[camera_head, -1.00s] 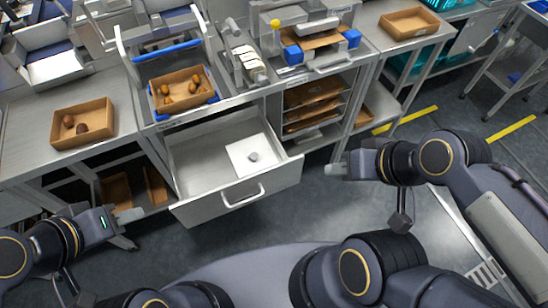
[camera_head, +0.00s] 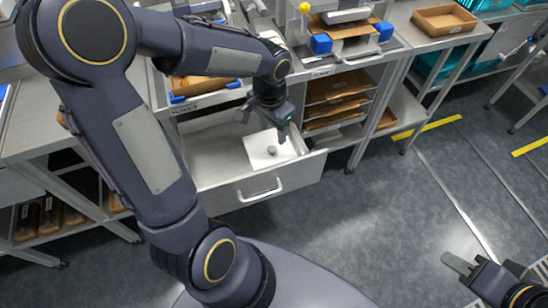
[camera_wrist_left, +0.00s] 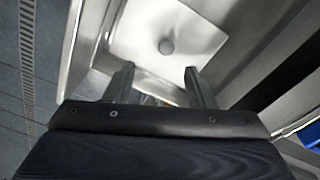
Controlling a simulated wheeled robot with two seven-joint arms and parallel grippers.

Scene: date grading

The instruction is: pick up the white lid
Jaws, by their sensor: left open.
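The white lid (camera_head: 260,160) is a flat square plate with a small grey knob (camera_head: 272,151) in its middle. It lies in the open metal drawer (camera_head: 216,175), near the drawer's right side. My left gripper (camera_head: 264,125) is over the drawer, just above the lid's far part, open and empty. In the left wrist view the lid (camera_wrist_left: 140,38) and knob (camera_wrist_left: 166,46) show just beyond the two spread fingers (camera_wrist_left: 158,74). My right gripper (camera_head: 460,265) is low at the right, away from the drawer; its jaw opening is unclear.
The drawer's front wall has a handle (camera_head: 260,190). Above it, the counter holds a cardboard tray (camera_head: 190,87), partly hidden by my left arm, and a press with blue blocks (camera_head: 320,44). A shelf rack (camera_head: 335,105) stands right of the drawer. The floor in front is clear.

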